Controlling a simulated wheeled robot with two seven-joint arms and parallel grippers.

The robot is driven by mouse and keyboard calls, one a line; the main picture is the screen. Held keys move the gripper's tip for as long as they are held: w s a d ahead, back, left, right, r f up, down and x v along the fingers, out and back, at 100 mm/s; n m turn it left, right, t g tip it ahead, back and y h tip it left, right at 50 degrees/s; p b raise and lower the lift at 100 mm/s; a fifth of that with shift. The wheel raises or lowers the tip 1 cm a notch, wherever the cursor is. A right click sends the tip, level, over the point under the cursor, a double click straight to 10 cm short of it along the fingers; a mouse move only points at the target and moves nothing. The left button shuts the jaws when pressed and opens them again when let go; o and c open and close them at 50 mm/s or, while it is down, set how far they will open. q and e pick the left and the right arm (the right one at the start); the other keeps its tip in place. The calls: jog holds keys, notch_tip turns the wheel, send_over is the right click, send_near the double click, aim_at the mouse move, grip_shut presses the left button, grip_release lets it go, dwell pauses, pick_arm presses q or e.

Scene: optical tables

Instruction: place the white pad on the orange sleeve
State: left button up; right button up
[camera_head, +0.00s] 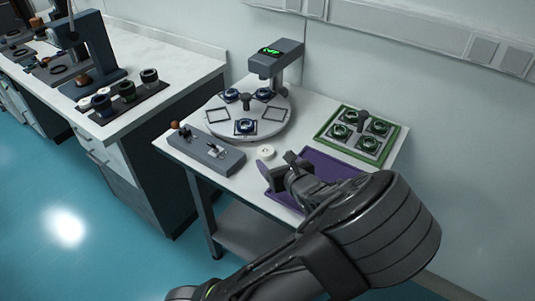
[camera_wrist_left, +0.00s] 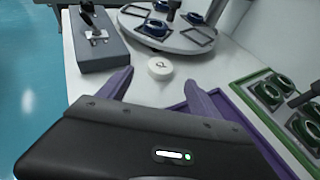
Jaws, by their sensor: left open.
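A small round white piece (camera_head: 265,152) with a dark mark on top lies on the white table; it looks like the white pad. It also shows in the left wrist view (camera_wrist_left: 160,68), just beyond and between my fingertips, not touching them. My left gripper (camera_head: 276,169) is open and empty, over the near edge of the table beside the purple tray. Its two fingers (camera_wrist_left: 158,90) spread either side in the wrist view. I cannot make out an orange sleeve for certain; a small orange-brown knob (camera_head: 175,125) stands at the left end of the grey box. My right gripper is not in view.
Around the white piece are the grey switch box (camera_head: 207,150), a round turntable (camera_head: 222,122) with blue-ringed parts, a purple tray (camera_head: 333,172) and a green-framed tray (camera_head: 322,139) of green-ringed parts. A bench (camera_head: 190,70) with more parts stands left.

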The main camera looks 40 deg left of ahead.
aim_at(266, 151)
pick_arm(q)
jog(key=shift+x, duration=1.25)
jog(key=x, duration=0.5)
jog(key=shift+w+f, duration=0.15)
jog(key=shift+c, duration=0.3)
jog(key=c, duration=1.5)
notch_tip(266, 151, up, 10)
jog(key=shift+r+p, duration=0.1)
jog(key=shift+p, duration=0.75)
jog(key=shift+c, duration=0.2)
